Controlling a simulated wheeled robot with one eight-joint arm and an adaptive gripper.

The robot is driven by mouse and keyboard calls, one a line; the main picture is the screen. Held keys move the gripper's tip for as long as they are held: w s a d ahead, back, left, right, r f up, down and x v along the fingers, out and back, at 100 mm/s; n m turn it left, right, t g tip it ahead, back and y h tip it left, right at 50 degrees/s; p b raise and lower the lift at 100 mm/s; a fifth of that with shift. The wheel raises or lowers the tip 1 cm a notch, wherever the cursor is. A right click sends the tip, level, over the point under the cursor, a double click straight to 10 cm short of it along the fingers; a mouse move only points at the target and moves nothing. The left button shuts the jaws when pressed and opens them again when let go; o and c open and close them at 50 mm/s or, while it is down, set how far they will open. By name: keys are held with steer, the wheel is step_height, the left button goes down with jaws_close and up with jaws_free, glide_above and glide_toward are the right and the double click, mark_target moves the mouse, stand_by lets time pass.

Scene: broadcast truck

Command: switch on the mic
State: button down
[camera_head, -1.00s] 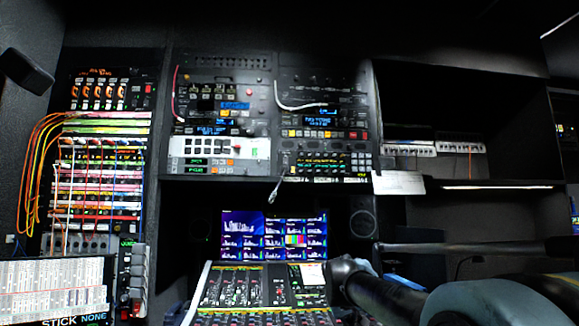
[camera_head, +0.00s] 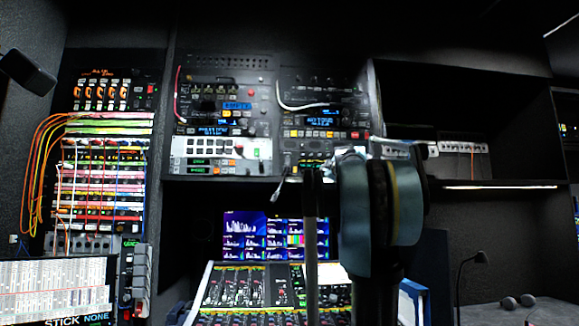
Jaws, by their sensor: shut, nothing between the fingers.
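A small dark gooseneck shape with a drooping head (camera_head: 480,258) stands on the grey desk at the lower right; I cannot tell whether it is the mic or a lamp. A small pale-tipped stem (camera_head: 279,190) hangs below the middle rack; I cannot tell whether that is a mic. No mic switch can be made out. My arm (camera_head: 380,205), with a blue-grey joint, stands upright right of the monitor, in front of the shelf edge. I cannot make out my gripper's fingers.
Equipment racks (camera_head: 222,75) fill the back wall. A monitor (camera_head: 262,237) stands behind a mixing console (camera_head: 240,290). A patch bay with coloured cables (camera_head: 100,180) is at left. An open shelf (camera_head: 500,185) is at right.

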mark_target(288, 161)
steer(key=a+r+n+g+y, duration=0.7)
steer(key=n+y, duration=0.3)
steer(key=n, duration=0.2)
steer(key=shift+w+a+n+g+y, duration=0.2)
steer(key=shift+a+n+g+y, duration=0.1)
steer(key=shift+n, duration=0.1)
steer(key=shift+a, duration=0.1)
steer(key=x, duration=1)
steer(key=shift+a, duration=0.1)
steer(key=shift+w+f, duration=0.15)
steer(key=shift+w, duration=0.95)
steer(key=shift+w+f, duration=0.1)
steer(key=shift+w, duration=0.8)
